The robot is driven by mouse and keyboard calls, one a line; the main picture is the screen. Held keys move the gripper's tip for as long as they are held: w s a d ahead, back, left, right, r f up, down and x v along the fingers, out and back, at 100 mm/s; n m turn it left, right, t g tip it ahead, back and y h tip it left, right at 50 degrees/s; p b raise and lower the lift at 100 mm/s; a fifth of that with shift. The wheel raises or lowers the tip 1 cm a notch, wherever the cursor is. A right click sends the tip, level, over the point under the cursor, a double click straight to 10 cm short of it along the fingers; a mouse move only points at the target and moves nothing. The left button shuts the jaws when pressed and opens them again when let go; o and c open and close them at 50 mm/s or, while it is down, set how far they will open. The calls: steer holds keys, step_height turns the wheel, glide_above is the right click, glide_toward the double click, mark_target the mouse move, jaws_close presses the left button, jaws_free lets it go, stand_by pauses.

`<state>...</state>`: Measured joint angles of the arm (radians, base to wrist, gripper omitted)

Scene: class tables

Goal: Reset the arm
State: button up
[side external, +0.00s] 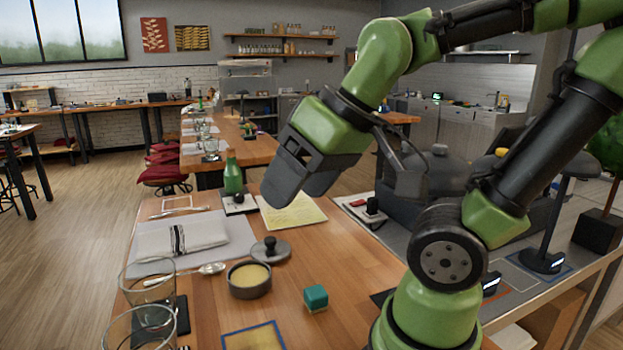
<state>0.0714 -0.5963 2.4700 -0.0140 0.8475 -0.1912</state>
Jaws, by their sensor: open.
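My gripper (303,183) hangs at the end of the green and black arm, above the back part of the wooden table (205,297). Its two dark fingers point down and toward the left. It is open, and nothing shows between the fingers. From this angle it overlaps the yellow paper in the picture, and it appears to be above the tabletop. The arm is bent, with its base on the right side of the table.
A teal cube (316,297), a dark pot (249,281), its lid (271,249), a folded napkin (180,238), a spoon (211,269) and glasses (148,282) are on the table. A green bottle (233,174) stands behind. A yellow paper (293,213) lies below the gripper.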

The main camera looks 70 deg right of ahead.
steer(key=shift+s+a+r+m+t+y, duration=0.25)
steer(key=shift+s+a+r+m, duration=0.1)
steer(key=shift+s+a, duration=0.15)
steer(key=shift+s+a+r+m+t+y, duration=0.15)
steer(key=shift+s+a+r+m+t, duration=0.15)
steer(key=shift+s, duration=0.25)
steer(key=shift+o, duration=0.5)
steer(key=shift+w+f, duration=0.1)
steer(key=shift+f, duration=0.05)
steer(key=m+g+h, duration=0.2)
steer(key=m+g, duration=0.3)
steer(key=g, duration=0.2)
glide_above(316, 291)
steer(key=f, duration=1.9)
steer(key=shift+w+a+f, duration=0.15)
steer(key=shift+a+f, duration=0.15)
steer(key=shift+f, duration=0.05)
steer(key=shift+d+f, duration=0.1)
steer(key=shift+f, duration=0.25)
steer(key=shift+d+f, duration=0.15)
steer(key=shift+f, duration=4.75)
